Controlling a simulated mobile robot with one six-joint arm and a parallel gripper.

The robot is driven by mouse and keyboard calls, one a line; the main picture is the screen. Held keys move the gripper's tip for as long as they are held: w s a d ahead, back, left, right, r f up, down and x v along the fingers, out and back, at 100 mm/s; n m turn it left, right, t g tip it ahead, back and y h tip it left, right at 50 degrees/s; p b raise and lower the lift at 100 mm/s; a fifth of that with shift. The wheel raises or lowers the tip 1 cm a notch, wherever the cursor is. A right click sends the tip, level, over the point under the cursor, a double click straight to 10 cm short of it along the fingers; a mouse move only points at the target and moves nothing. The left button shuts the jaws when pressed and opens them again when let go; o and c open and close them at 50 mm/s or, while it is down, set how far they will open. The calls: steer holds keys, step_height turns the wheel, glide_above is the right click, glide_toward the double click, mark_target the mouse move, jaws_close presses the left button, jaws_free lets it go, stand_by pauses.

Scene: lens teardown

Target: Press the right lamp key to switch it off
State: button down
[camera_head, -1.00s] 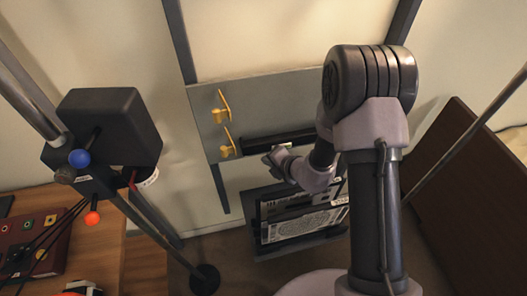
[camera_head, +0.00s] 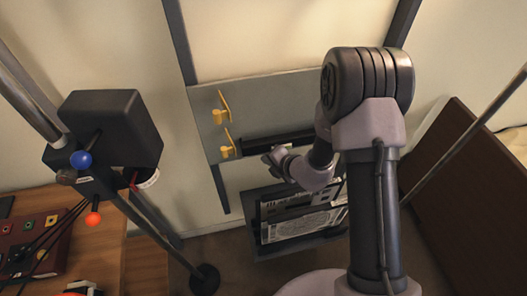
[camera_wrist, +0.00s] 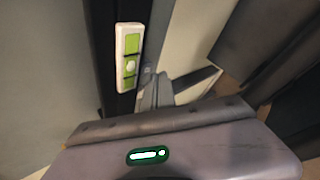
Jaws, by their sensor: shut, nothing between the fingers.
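A white plate with bright green key areas and a round middle (camera_wrist: 129,58) sits on a dark bar in the wrist view. I cannot tell which of its parts is the right lamp key. The dark bar (camera_head: 262,143) runs along the lower part of a grey panel in the head view, partly behind my arm. My gripper (camera_head: 271,158) is just below this bar, small in the head view. It is shut and empty. The wrist view shows grey gripper parts (camera_wrist: 156,92) to the right of and below the plate, apart from it in the picture.
A dark rack (camera_head: 257,222) with printed sheets hangs below my gripper. A black box on a stand (camera_head: 112,125) and a wooden desk (camera_head: 145,262) are at left; a brown board (camera_head: 445,190) is at right.

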steer(key=shift+w, duration=0.15)
steer(key=shift+w+a+r+p, duration=0.2)
steer(key=shift+w+p, duration=0.1)
steer(key=shift+w, duration=0.35)
stand_by(0.8)
steer(key=shift+s+d+f, duration=0.1)
steer(key=shift+s+d, duration=0.05)
steer(key=shift+s, duration=0.3)
steer(key=shift+s+d+f, duration=0.1)
steer(key=shift+s+d, duration=0.05)
steer(key=shift+s, duration=0.3)
steer(key=s+d, duration=0.1)
steer(key=s, duration=0.5)
steer(key=shift+d+b, duration=0.35)
steer(key=shift+w+r, duration=0.1)
